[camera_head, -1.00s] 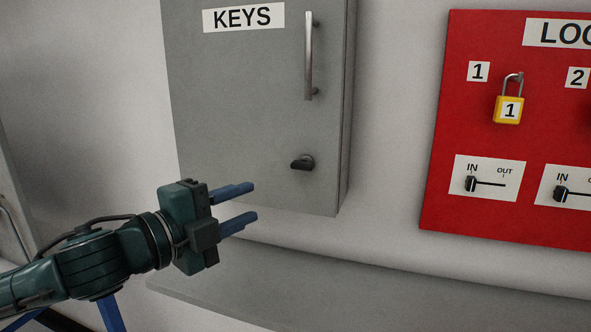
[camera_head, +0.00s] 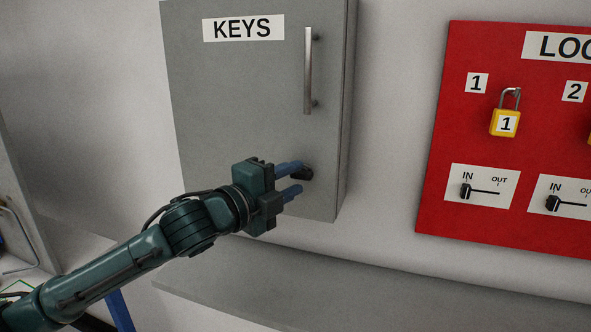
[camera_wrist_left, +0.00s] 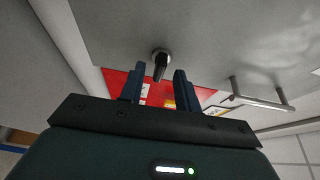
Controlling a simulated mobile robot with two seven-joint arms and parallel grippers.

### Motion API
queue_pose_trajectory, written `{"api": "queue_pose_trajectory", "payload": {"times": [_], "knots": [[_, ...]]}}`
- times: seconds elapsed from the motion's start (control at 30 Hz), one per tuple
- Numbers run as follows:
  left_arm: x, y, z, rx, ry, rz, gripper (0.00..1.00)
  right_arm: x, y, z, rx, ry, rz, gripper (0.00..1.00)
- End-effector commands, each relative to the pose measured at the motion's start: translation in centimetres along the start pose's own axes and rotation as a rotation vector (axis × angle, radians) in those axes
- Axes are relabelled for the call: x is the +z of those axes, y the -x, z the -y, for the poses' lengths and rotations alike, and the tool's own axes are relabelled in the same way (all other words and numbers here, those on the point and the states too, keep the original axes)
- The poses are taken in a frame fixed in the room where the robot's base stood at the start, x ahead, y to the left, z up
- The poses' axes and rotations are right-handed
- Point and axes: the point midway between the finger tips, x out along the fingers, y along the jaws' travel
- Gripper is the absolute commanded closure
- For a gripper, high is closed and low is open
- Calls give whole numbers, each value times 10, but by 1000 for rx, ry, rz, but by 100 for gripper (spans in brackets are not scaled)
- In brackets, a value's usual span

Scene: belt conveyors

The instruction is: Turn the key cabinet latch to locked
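The grey key cabinet (camera_head: 230,95), labelled KEYS, hangs on the wall with its door shut. Its black latch knob (camera_head: 305,173) sits low on the door, partly hidden behind my fingers in the head view. My left gripper (camera_head: 297,178) is open with its blue fingertips at the latch. In the left wrist view the latch (camera_wrist_left: 160,66) shows between and just beyond the two open fingers (camera_wrist_left: 158,85), and I see no finger closed on it. Whether a finger touches it I cannot tell. My right gripper is not in view.
The vertical door handle (camera_head: 308,70) is above the latch. A red lockout board (camera_head: 432,190) with a yellow padlock (camera_head: 506,123) and IN/OUT sliders hangs to the right. A grey ledge (camera_head: 250,285) runs below the cabinet.

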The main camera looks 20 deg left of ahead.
Motion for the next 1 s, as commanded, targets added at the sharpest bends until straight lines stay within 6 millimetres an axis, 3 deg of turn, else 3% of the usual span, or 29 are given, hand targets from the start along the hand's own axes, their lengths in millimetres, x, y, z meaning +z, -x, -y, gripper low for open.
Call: {"api": "queue_pose_trajectory", "payload": {"times": [0.2, 0.47, 0.87, 1.0], "knots": [[0, -16, 0, 0, -1, 0, 67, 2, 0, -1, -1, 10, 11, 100], [0, -16, -1, 1, -1, 1, 67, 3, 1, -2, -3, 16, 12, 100], [0, -16, -1, 1, 0, 0, 99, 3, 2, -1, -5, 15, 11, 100], [0, -16, -1, 1, 0, 0, 100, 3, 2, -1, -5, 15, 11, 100]]}}
